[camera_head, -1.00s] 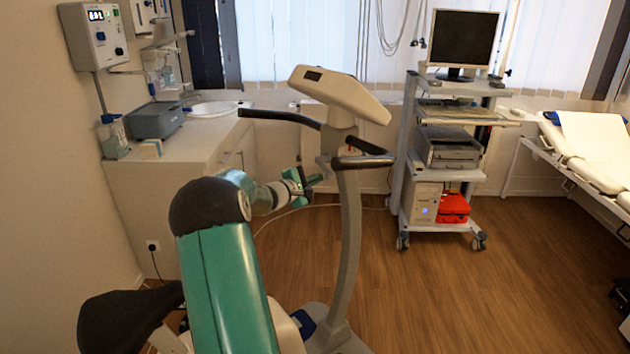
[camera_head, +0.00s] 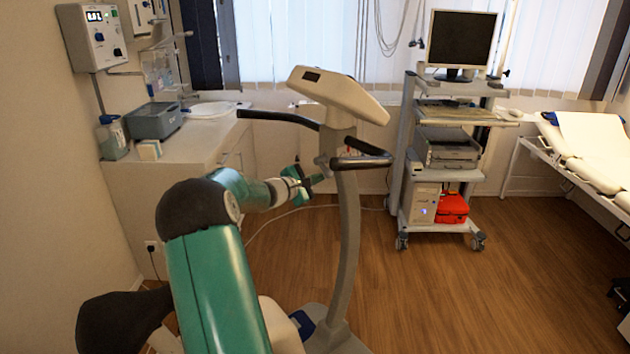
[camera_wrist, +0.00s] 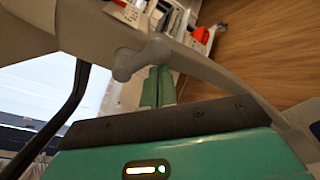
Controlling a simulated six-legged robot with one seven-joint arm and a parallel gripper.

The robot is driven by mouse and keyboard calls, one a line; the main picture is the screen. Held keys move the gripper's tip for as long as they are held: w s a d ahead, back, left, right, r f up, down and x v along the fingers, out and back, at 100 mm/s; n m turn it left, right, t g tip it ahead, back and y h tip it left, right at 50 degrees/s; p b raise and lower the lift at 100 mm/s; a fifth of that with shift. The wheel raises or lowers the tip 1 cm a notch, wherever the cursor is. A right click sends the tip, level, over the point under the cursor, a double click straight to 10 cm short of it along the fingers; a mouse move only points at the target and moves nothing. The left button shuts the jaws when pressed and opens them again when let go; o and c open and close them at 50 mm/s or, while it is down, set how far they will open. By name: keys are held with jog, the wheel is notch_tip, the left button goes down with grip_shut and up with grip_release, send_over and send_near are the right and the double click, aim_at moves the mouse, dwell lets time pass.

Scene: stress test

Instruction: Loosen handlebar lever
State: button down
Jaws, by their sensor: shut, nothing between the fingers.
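The exercise bike's handlebar (camera_head: 280,117) is dark and curved, mounted on a pale column (camera_head: 348,240) below a cream console (camera_head: 340,94). The handlebar lever is a small grey piece on the column's left side (camera_head: 323,160). In the wrist view the lever (camera_wrist: 128,64) is grey with a rounded end, close to the column. My gripper (camera_head: 319,178) is beside the column, just below the lever. In the wrist view its green fingers (camera_wrist: 158,70) are together and empty, their tips at the lever's rounded end. I cannot tell whether they touch it.
The bike's dark saddle (camera_head: 115,320) is at lower left, beside my arm. A counter with a sink (camera_head: 213,110) stands behind on the left. A wheeled equipment cart (camera_head: 409,190) stands right of the bike, and a bed (camera_head: 590,160) farther right. Wooden floor between is clear.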

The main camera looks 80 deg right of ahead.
jog(key=shift+s+a+r+n+y, duration=0.15)
jog(key=shift+s+r+n+y, duration=0.1)
jog(key=shift+r+n, duration=0.25)
jog(key=shift+s+a+r+n+y, duration=0.15)
jog(key=shift+s+r+n, duration=0.1)
jog(key=shift+n, duration=0.45)
jog(key=shift+r, duration=0.1)
jog(key=shift+w, duration=0.1)
jog(key=w+a+f, duration=0.1)
jog(key=w+a, duration=0.6)
jog(key=a, duration=0.1)
jog(key=shift+w+a+f, duration=0.25)
jog(key=shift+a, duration=0.15)
